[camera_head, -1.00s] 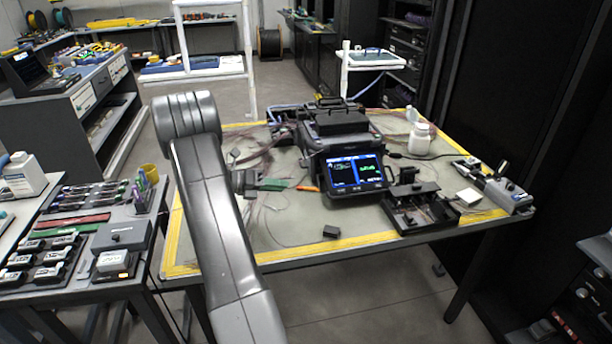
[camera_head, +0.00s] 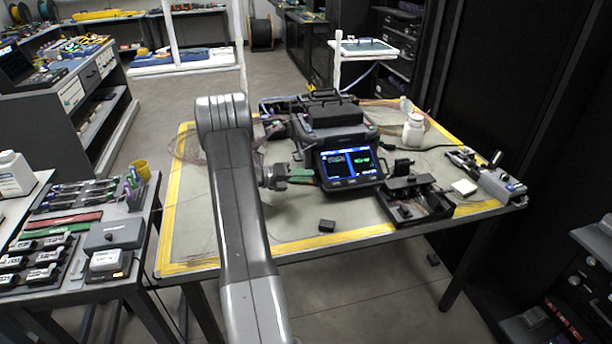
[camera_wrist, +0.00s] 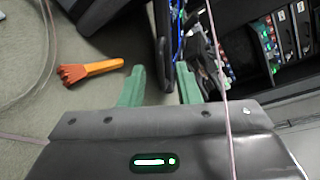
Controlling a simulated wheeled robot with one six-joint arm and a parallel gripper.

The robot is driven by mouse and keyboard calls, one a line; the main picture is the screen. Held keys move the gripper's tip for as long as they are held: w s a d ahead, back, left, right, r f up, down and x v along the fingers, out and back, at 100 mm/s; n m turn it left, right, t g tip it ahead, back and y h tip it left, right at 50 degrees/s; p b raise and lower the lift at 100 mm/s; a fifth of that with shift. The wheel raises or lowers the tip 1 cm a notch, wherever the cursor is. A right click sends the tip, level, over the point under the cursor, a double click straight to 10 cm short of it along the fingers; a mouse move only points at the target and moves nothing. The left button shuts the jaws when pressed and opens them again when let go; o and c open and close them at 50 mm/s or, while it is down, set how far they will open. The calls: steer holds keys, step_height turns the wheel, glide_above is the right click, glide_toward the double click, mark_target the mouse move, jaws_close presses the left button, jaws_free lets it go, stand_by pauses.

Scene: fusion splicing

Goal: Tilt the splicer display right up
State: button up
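The splicer (camera_head: 338,117) is a dark box with a handled top, standing on the work table. Its display (camera_head: 348,165) hangs at the front, lit blue with green traces, and faces forward, leaning somewhat. My gripper (camera_head: 297,174) is just left of the display's left edge, its green fingers pointing at it. In the wrist view my gripper (camera_wrist: 160,84) has its two green fingers apart, with nothing clamped. A dark edge, seemingly the display's (camera_wrist: 165,45), runs in line with the gap between them. Whether it is inside the gap or just beyond is unclear.
An orange brush-like tool (camera_wrist: 90,71) lies on the mat near the fingers. Thin fibre strands cross the wrist view. A black fixture (camera_head: 412,198) stands right of the display, a white bottle (camera_head: 413,130) behind it. A small black block (camera_head: 327,226) lies in front.

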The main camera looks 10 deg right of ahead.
steer(key=shift+d+f, duration=0.15)
steer(key=shift+d, duration=0.45)
jaws_close()
steer(key=r+p, duration=0.1)
steer(key=p, duration=0.1)
steer(key=r+n+p, duration=0.1)
steer(key=shift+s+g+p, duration=0.25)
steer(key=shift+g+p, duration=0.05)
steer(key=shift+p, duration=0.05)
steer(key=n+p, duration=0.1)
steer(key=r+n+p, duration=0.1)
steer(key=shift+s+p, duration=0.25)
steer(key=shift+p, duration=0.05)
jaws_free()
